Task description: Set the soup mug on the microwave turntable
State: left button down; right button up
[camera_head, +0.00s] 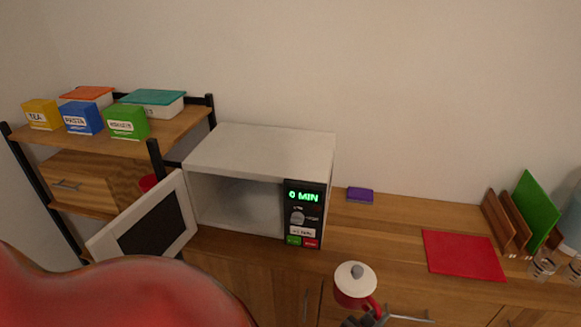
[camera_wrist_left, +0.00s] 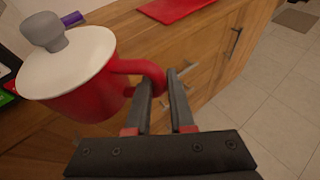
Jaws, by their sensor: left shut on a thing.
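The soup mug (camera_head: 354,292) is red with a white lid and a grey knob. It is in front of the counter, right of the microwave, and looks upright. My left gripper (camera_head: 377,314) is shut on the mug's handle; in the left wrist view, the fingers (camera_wrist_left: 160,88) close on the handle of the mug (camera_wrist_left: 85,88). The microwave (camera_head: 260,152) stands on the counter with its door (camera_head: 150,230) swung open to the left. Its display reads 0 MIN. The turntable (camera_head: 238,213) shows only dimly inside the cavity. My right gripper is out of view.
A purple block (camera_head: 360,195) and a red mat (camera_head: 463,256) lie on the counter right of the microwave. A green board (camera_head: 538,208) in a rack and glasses (camera_head: 541,266) stand at far right. A shelf (camera_head: 165,133) with labelled boxes is at left, behind the door.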

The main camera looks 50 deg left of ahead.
aim_at(281, 149)
jog(key=i+l+u, duration=0.1)
jog(key=l+u, duration=0.2)
jog(key=u, duration=0.15)
jog(key=l+u, duration=0.35)
jog(key=u, duration=0.15)
